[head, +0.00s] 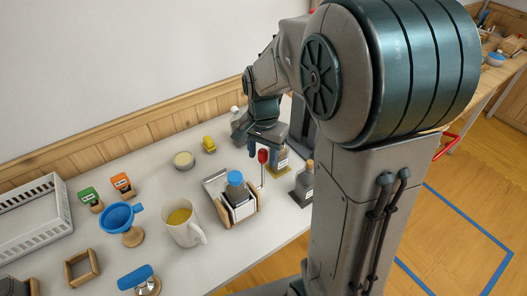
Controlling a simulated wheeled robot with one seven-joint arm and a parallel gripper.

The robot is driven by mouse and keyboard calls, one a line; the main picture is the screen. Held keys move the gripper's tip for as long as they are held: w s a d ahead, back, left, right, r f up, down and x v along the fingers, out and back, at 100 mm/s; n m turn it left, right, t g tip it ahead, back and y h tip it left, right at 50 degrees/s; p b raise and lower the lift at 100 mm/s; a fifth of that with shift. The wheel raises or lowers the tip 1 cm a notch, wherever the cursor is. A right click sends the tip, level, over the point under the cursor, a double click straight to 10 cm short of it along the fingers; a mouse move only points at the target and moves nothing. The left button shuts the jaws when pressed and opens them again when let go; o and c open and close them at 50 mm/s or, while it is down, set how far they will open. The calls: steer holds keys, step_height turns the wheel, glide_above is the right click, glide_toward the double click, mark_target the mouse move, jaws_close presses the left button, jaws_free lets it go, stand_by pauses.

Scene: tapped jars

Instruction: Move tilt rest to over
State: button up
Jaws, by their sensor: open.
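The tilt rest (249,216) stands on the white table, with wooden side cheeks and a pale metal cradle. A jar with a blue cap (235,178) sits in the cradle and looks roughly upright. A thin lever with a red knob (263,156) rises at the rest's right side. My gripper (266,148) is open and points down close to the red knob. I cannot tell whether the fingers touch the knob or stand around it.
A white mug (184,228) with yellow contents stands just left of the rest. A blue funnel (118,216) is on a wooden stand farther left. A white basket (36,222) is at far left.

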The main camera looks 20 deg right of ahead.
jaws_close()
